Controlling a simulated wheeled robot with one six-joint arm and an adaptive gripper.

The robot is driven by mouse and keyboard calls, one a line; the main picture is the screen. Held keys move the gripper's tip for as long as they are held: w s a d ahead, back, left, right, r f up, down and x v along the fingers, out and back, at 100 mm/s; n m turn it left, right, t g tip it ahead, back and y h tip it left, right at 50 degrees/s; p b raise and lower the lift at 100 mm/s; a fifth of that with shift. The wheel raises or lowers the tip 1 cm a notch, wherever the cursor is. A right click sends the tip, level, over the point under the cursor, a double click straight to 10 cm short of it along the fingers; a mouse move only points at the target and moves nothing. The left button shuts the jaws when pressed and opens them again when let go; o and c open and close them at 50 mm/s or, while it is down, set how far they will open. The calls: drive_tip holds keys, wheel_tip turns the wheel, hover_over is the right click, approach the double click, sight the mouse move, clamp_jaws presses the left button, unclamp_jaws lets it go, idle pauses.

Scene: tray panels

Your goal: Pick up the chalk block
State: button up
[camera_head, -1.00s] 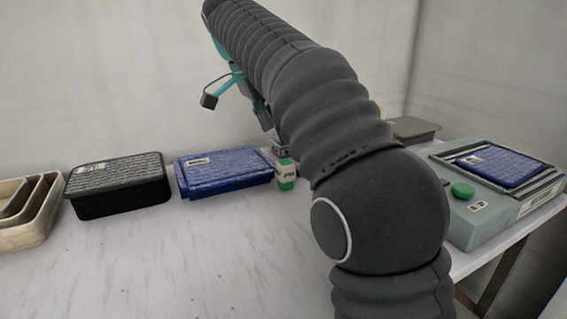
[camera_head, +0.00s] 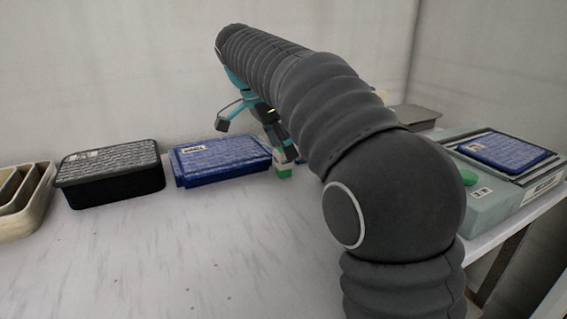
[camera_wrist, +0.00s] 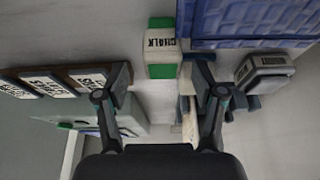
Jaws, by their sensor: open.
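The chalk block (camera_wrist: 161,42) is a small white block with green ends and a "CHALK" label. In the wrist view it is at the top middle, close to a blue container. In the head view the chalk block (camera_head: 284,170) stands on the table right of that container, its upper part partly covered by my gripper (camera_head: 283,150). In the wrist view my gripper (camera_wrist: 161,72) is open, one finger on each side of the picture's middle. The block lies ahead, in line with the gap; whether the fingertips reach around it I cannot tell.
The blue container (camera_head: 222,160), a black box (camera_head: 110,178) and beige nested trays (camera_head: 22,200) line the left. A grey-green machine (camera_head: 495,195) is at the right. The wrist view shows labelled panels (camera_wrist: 65,83) and a grey-white object (camera_wrist: 263,72). The front table is clear.

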sight(283, 168)
drive_tip(key=x, duration=0.4)
drive_tip(key=shift+w+f, duration=0.15)
drive_tip(key=shift+f, duration=0.05)
drive_tip(key=c, duration=1.3)
